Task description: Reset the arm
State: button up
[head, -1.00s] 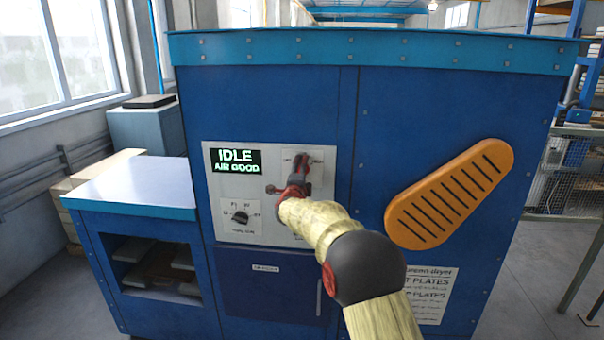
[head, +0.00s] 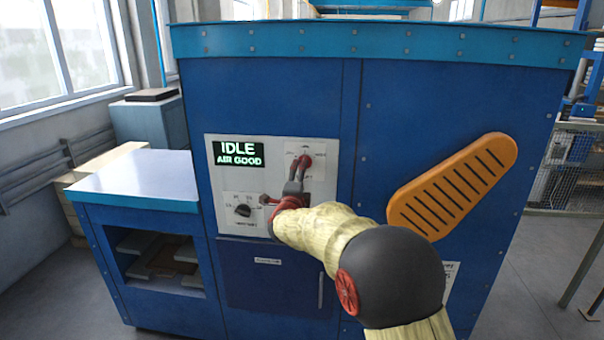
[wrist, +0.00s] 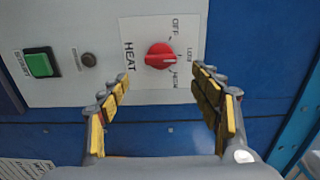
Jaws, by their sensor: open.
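My gripper (head: 300,178) is in front of the dryer's white control panel (head: 232,198), over its right part. In the wrist view my gripper (wrist: 165,100) is open and empty, its yellow-padded fingers spread apart below the red HEAT knob (wrist: 159,56). The knob also shows in the head view (head: 305,160), just above the fingertips. The fingers look apart from the knob.
The blue dryer (head: 450,110) has an orange slotted guard (head: 452,187) at the right and a side table (head: 140,178) at the left. The display (head: 238,152) reads IDLE, AIR GOOD. A green button (wrist: 41,64) and a black dial (head: 243,210) are on the panel.

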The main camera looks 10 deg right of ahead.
jog(key=shift+s+a, duration=0.25)
jog(key=shift+s, duration=0.4)
